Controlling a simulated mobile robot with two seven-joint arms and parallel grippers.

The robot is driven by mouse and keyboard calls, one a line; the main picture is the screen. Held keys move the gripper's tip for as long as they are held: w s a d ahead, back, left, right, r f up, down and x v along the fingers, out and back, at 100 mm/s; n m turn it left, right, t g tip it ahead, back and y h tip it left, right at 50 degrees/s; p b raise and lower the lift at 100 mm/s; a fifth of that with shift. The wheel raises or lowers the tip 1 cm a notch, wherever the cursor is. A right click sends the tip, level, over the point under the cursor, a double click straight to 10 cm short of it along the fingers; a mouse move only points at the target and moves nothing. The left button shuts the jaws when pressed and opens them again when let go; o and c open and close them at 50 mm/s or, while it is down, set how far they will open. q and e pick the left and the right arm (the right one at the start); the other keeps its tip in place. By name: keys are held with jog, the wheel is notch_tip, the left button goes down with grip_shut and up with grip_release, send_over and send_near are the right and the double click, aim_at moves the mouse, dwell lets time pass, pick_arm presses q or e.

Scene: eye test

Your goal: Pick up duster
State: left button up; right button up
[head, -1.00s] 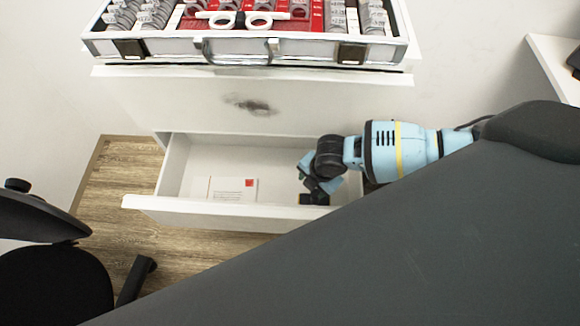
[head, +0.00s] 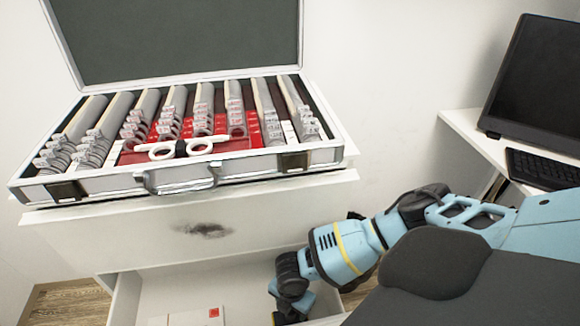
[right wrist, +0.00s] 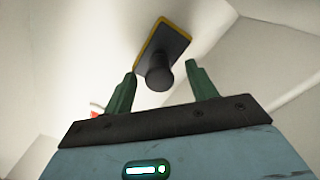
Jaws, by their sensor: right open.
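The duster (right wrist: 177,42) shows in the right wrist view as a dark flat pad with a yellow edge and a round black knob (right wrist: 160,75). My right gripper (right wrist: 161,70) is open, its two green fingers on either side of the knob in that view, with gaps on both sides. I cannot tell how far beyond the fingertips the knob lies. In the head view my right gripper (head: 290,314) reaches down into the open drawer (head: 150,285) at the bottom edge, and I cannot make out the duster there. My left gripper is not in view.
An open lens case (head: 100,182) with white trial frames (head: 180,149) stands on the cabinet above the drawer. The cabinet front (head: 120,232) has a dark smudge (head: 203,229). A red-marked white card (head: 195,317) lies in the drawer.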

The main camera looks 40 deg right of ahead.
jog(key=shift+a+f+b, duration=0.2)
jog(key=shift+f+b, duration=0.25)
jog(key=shift+f, duration=1.45)
jog(key=shift+c, duration=0.5)
jog(key=c, duration=1)
